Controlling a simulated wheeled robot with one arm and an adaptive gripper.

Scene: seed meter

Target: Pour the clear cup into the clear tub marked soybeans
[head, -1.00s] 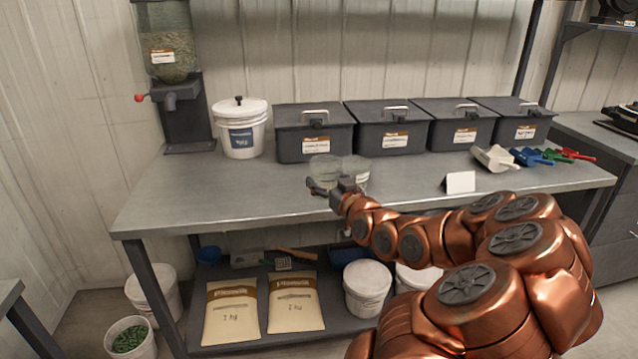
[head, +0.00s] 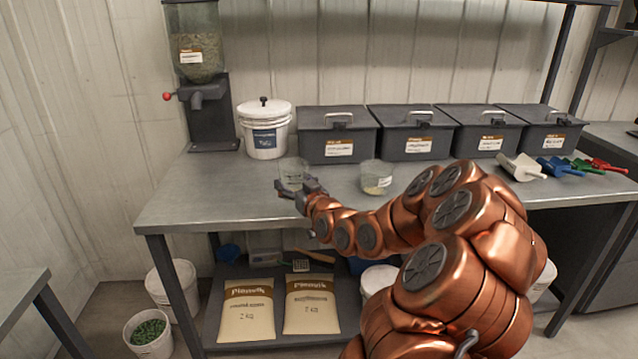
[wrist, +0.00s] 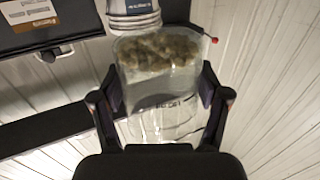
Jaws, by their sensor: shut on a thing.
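My gripper (head: 290,190) is shut on a clear cup (head: 293,173), held above the bench at left. The cup's fill is hard to see in the head view. In the wrist view, the cup (wrist: 160,115) sits between both fingers, and brownish grains show within its outline. A clear tub (head: 377,179) stands on the bench to the right of my gripper, with a pale layer low inside. Its label is too small to read. The cup and tub are apart.
A lidded white bucket (head: 265,130) and a hopper dispenser (head: 205,100) stand behind and left of the cup. Several dark lidded bins (head: 338,140) line the back. Coloured scoops (head: 560,167) lie at right. The bench's left front is clear.

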